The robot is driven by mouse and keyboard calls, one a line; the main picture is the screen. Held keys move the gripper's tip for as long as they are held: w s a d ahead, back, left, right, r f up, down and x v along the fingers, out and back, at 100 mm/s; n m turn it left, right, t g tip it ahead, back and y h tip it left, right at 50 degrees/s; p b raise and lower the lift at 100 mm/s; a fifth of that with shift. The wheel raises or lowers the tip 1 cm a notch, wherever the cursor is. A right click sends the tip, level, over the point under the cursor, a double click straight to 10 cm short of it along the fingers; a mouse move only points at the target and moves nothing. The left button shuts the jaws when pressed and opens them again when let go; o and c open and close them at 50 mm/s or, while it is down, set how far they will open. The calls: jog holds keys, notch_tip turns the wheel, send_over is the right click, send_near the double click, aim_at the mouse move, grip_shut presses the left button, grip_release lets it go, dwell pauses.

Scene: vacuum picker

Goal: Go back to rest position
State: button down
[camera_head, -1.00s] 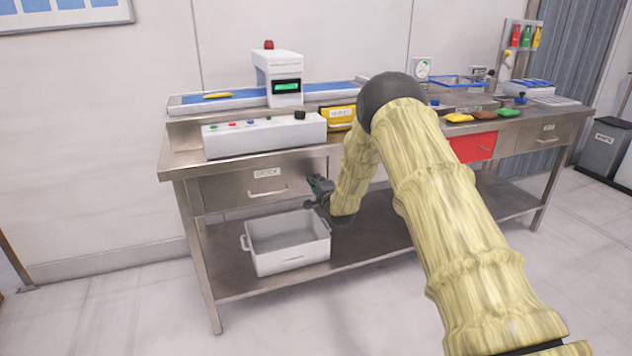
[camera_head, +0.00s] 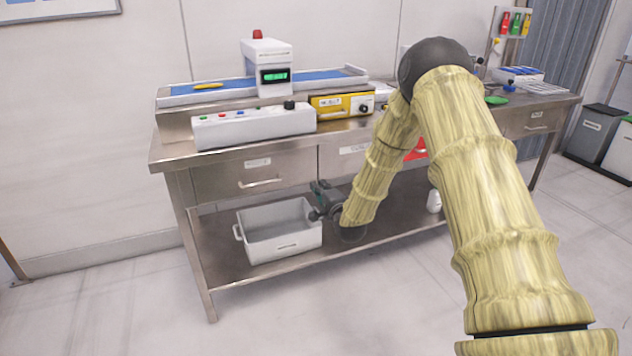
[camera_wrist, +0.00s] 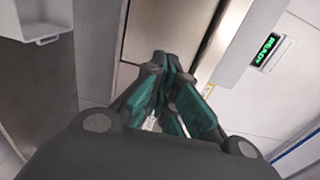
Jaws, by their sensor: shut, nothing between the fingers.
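My gripper (camera_head: 322,200) is in front of the workbench, just below the drawer fronts and beside the right edge of the grey bin. My sleeved arm bends down to it from the right. In the wrist view my gripper (camera_wrist: 165,75) has its dark and teal fingers together, with nothing seen between them. The bench drawer front fills the middle of that view, and part of the bin (camera_wrist: 40,22) shows at the upper left.
The grey bin (camera_head: 245,232) stands on the lower shelf (camera_head: 380,225) of the steel workbench (camera_head: 160,160). On top are a conveyor (camera_head: 225,90) with a yellow item (camera_head: 208,86), a control box (camera_head: 252,128) and a yellow unit (camera_head: 330,100). The floor in front is clear.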

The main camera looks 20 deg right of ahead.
jog(key=s+a+f+n+g, duration=0.4)
jog(key=s+a+f, duration=0.1)
jog(key=s+f, duration=0.55)
jog(key=s+a+f+n+g+y, duration=0.1)
jog(key=s+a+f+n+g, duration=0.35)
jog(key=s+f, duration=0.65)
jog(key=s+a+f+n+g, duration=0.3)
jog(key=s+a+f, duration=0.3)
jog(key=s+f, duration=0.45)
jog(key=s+a+f+n+g, duration=0.1)
jog(key=s+a+n+g, duration=0.15)
jog(key=s, duration=1.15)
jog(key=s+a+n+g, duration=0.1)
jog(key=s+n+g, duration=0.3)
jog(key=s, duration=1.1)
notch_tip(320, 180, up, 14)
jog(key=p, duration=1.4)
jog(key=shift+w, duration=0.4)
